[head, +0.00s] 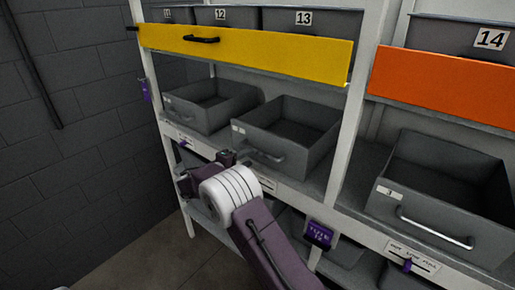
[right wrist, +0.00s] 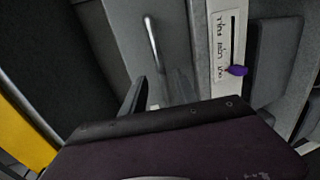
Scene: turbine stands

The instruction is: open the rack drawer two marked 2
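The grey open-topped drawer two (head: 312,150) sits on the middle shelf of the rack, between two similar drawers. Its front carries a small white label (head: 238,128), too small to read surely, and a bar handle (head: 262,154). In the right wrist view a metal handle (right wrist: 152,38) on a grey front lies just beyond the fingers. My right gripper (head: 208,160) is in front of the shelf, just left of and below that handle. Its fingers (right wrist: 158,88) look apart, with nothing seen between them. Contact with the drawer cannot be told. My left gripper is not in view.
Drawer three (head: 445,222) sticks out at the right, and another drawer (head: 205,115) stands at the left. White posts (head: 350,95) divide the rack. A brick wall (head: 75,120) bounds the left.

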